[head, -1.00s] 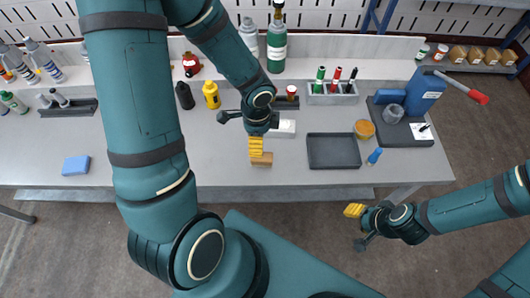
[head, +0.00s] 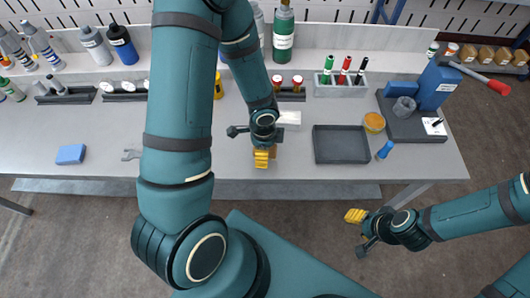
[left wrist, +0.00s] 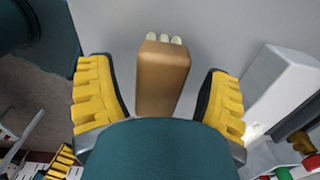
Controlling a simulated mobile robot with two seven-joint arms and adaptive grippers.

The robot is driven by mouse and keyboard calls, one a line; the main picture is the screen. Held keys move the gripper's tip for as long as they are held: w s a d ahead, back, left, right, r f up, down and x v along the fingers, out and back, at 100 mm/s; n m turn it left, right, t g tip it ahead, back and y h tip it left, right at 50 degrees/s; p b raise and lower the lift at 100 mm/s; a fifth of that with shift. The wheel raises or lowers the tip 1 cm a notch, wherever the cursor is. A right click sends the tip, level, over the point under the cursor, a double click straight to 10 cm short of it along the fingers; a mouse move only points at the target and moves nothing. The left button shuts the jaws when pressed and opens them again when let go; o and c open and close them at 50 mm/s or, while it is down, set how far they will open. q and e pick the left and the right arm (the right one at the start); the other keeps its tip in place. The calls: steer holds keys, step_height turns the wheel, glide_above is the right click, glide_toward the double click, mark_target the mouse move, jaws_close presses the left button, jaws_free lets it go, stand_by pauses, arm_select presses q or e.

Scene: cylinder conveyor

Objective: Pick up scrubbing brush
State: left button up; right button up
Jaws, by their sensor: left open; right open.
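The scrubbing brush is a brown block (left wrist: 163,78) with pale bristle tufts at its far end, lying on the grey table. My left gripper (left wrist: 160,100) is open in the left wrist view, with one yellow finger on each side of the brush and a visible gap on both sides. In the head view the left gripper (head: 262,158) is over the brush and hides most of it; a brown edge (head: 279,153) shows beside the fingers. My right gripper (head: 356,216) is open and empty, off the table's front edge at the lower right.
A white box (head: 288,118) stands close behind the brush. A dark tray (head: 316,146) lies to its right, with a blue-handled tool (head: 385,149) beyond. A blue sponge-like block (head: 71,154) lies far left. The table front is mostly clear.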

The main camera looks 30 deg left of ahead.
arm_select(q)
steer(key=shift+f, duration=0.75)
steer(key=shift+r, duration=0.1)
steer(key=shift+c, duration=0.3)
steer(key=c, duration=1.2)
steer(key=shift+r, duration=0.1)
step_height(320, 180, up, 9)
steer(key=p, duration=0.4)
steer(key=shift+r, duration=0.45)
